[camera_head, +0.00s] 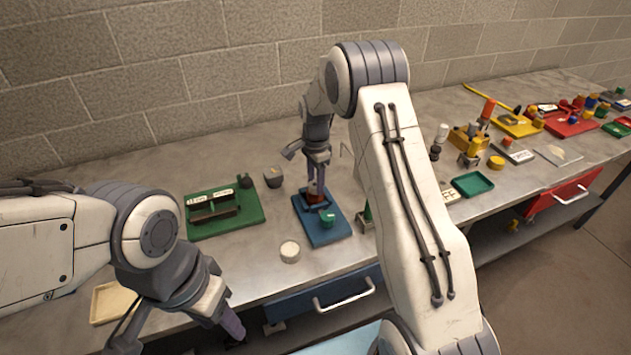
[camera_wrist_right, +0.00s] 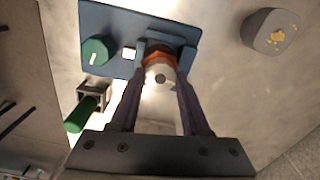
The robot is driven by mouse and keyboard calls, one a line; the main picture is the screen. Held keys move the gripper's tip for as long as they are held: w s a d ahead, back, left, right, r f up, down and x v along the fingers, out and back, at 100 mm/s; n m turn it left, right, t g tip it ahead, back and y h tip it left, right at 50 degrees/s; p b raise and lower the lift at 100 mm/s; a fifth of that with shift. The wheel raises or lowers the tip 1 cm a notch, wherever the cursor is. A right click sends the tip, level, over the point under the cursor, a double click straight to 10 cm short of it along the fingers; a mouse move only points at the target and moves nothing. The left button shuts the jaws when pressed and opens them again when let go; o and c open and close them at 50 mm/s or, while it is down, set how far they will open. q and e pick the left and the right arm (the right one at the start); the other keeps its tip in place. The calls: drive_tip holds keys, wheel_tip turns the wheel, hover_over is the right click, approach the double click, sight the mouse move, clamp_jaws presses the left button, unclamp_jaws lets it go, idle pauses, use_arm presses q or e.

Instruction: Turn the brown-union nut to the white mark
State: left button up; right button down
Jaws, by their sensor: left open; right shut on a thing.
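The brown-union nut (camera_wrist_right: 158,58) shows in the right wrist view as an orange-brown ring with a pale, dark-centred top on a blue base board (camera_wrist_right: 105,15). My right gripper (camera_wrist_right: 160,75) is shut on it, one finger on each side. In the head view my right gripper (camera_head: 316,182) reaches down onto the blue board (camera_head: 325,232), with the brown nut (camera_head: 316,194) between its fingertips. A small white patch (camera_wrist_right: 129,53) lies on the board beside the nut; I cannot tell whether the nut's own mark lines up with it. My left gripper (camera_head: 232,325) is open and empty at the lower left.
A green knob with a white line (camera_wrist_right: 96,52) sits on the blue board. A green fixture board (camera_head: 240,222) stands to the left, a white round cap (camera_head: 290,251) in front, and a grey block (camera_head: 273,177) behind. Crowded coloured trays and parts fill the bench's right side.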

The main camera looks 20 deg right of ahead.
drive_tip(key=shift+r+m, duration=0.1)
drive_tip(key=shift+m, duration=0.5)
drive_tip(key=shift+c, duration=1.8)
unclamp_jaws()
wheel_tip(320, 180, up, 10)
drive_tip(key=b, duration=0.2)
drive_tip(key=shift+r, duration=0.25)
